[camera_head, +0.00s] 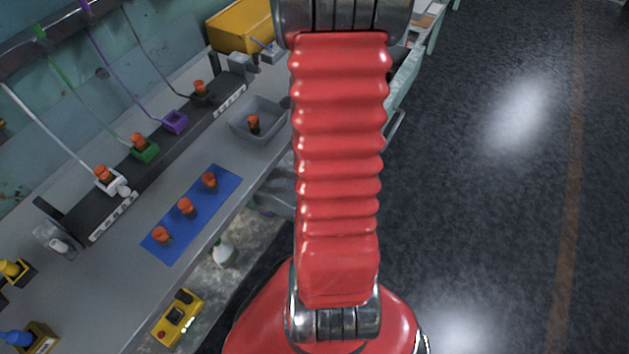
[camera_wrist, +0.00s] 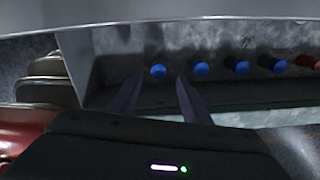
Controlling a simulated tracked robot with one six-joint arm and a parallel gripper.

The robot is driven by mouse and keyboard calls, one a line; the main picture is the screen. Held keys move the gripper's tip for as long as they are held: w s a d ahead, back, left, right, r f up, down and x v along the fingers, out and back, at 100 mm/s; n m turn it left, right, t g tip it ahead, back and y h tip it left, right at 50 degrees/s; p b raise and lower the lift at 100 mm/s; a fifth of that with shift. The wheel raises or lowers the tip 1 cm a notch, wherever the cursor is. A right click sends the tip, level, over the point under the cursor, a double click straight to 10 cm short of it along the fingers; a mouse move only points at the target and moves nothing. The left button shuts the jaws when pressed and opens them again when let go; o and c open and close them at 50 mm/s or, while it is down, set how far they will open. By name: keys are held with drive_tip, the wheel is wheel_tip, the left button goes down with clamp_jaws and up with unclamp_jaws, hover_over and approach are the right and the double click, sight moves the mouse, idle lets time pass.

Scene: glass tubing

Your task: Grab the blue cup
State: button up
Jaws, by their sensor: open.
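Several blue round-topped things, which may be the cups, stand in a row in the wrist view. One blue top (camera_wrist: 158,71) shows between my gripper's fingertips, and another blue top (camera_wrist: 201,69) is just right of the right finger. More follow to the right, then a red one (camera_wrist: 307,62). My gripper (camera_wrist: 160,78) is open and looks empty. I cannot tell how far the fingers are from the blue tops. In the head view my gripper is out of sight, and a blue object (camera_head: 15,338) sits at the lower left corner.
The row stands in a grey trough-like recess (camera_wrist: 110,72) with a pale edge above. In the head view, a bench holds a blue mat (camera_head: 165,243) with orange-topped pieces, a grey bin (camera_head: 240,120) and a yellow box (camera_head: 240,25). The dark floor (camera_head: 480,200) on the right is clear.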

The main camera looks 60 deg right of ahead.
drive_tip(key=shift+f, duration=0.6)
drive_tip(key=shift+w+a+f, duration=0.1)
drive_tip(key=shift+f, duration=2.5)
drive_tip(key=shift+c, duration=0.5)
clamp_jaws()
drive_tip(key=shift+r, duration=0.15)
wheel_tip(320, 180, up, 10)
drive_tip(key=shift+f, duration=0.15)
